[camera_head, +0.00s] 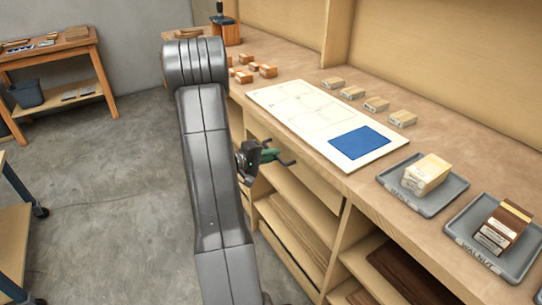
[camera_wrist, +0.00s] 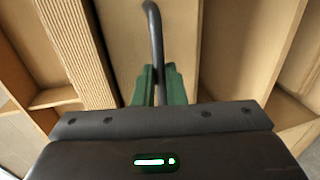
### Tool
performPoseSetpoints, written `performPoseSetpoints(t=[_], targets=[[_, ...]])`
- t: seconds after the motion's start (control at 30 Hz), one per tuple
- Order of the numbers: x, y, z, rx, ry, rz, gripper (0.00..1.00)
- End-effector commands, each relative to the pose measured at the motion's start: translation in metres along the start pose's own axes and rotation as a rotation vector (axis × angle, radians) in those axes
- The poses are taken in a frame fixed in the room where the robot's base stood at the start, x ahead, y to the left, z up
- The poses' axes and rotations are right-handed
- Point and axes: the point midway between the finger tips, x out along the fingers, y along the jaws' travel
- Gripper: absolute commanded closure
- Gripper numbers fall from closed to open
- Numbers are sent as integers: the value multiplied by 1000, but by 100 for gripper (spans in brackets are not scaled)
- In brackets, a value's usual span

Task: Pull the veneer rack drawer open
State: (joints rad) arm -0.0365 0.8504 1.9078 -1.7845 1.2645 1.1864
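The veneer rack drawer has a pale wooden front (camera_head: 318,184) just under the worktop, and the front also fills the middle of the wrist view (camera_wrist: 122,40). Its dark curved bar handle (camera_wrist: 154,30) runs down between my gripper's green fingers. My gripper (camera_head: 272,156) is at the drawer front in the head view, and its fingers (camera_wrist: 159,82) show in the wrist view. The fingers sit close on both sides of the bar and look shut on it. The drawer looks closed or nearly so.
Open shelves with veneer sheets (camera_head: 295,232) lie below the drawer. Clear concrete floor (camera_head: 115,190) lies to the left. A blue-legged cart (camera_head: 15,232) stands far left.

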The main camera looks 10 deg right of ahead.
Motion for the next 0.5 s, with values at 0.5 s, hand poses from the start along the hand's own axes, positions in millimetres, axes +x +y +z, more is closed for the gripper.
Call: performPoseSetpoints(t=[0.5], targets=[[-25,-9,-1,1,5,-1,100]])
